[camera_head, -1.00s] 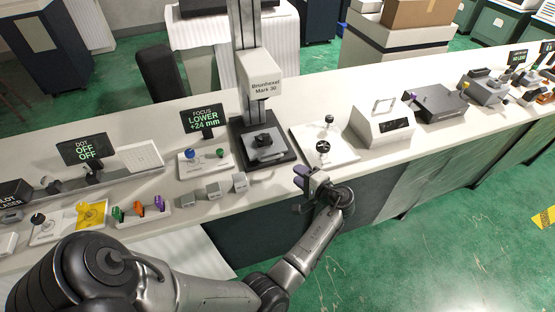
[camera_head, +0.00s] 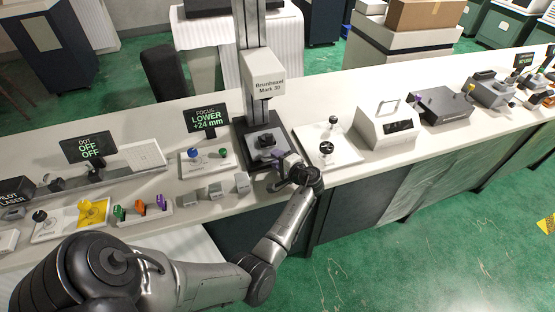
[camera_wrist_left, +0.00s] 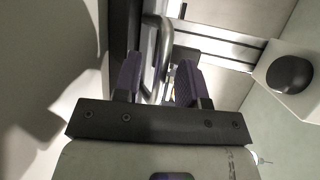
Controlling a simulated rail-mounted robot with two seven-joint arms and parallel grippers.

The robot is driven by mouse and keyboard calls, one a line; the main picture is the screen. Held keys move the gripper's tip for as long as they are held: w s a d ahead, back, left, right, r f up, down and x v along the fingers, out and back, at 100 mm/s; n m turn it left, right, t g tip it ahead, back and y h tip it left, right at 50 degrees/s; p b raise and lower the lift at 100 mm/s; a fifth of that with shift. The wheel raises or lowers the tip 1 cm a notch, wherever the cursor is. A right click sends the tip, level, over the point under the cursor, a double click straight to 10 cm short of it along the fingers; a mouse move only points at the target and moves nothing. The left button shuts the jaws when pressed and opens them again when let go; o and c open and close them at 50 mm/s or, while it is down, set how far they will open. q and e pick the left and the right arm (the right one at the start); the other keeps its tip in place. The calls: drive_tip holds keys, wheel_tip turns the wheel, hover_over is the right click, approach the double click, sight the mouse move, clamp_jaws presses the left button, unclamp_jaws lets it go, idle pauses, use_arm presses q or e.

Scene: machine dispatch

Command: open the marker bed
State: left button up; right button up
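The marker, labelled Brunhexel Mark 30 (camera_head: 264,87), stands on the counter with its head on a tall column. Its bed at the foot is a dark base (camera_head: 246,128) bearing a grey block (camera_head: 259,153) with a black part (camera_head: 265,140) on top. My left gripper (camera_head: 284,162) is at the bed's front right corner. In the left wrist view my left gripper (camera_wrist_left: 157,82) has its purple fingers apart. A curved shiny metal bar (camera_wrist_left: 165,45) shows between and beyond them; I cannot tell whether they touch it. My right gripper is not in view.
A white plate with black knobs (camera_head: 326,150) lies right of the bed. Small grey blocks (camera_head: 215,190) and a board with blue and green knobs (camera_head: 208,160) are to the left. A display (camera_head: 206,119) reads "FOCUS LOWER +24 mm". A white boxy device (camera_head: 386,127) stands farther right.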

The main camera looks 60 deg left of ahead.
use_arm(q)
clamp_jaws()
idle(0.4)
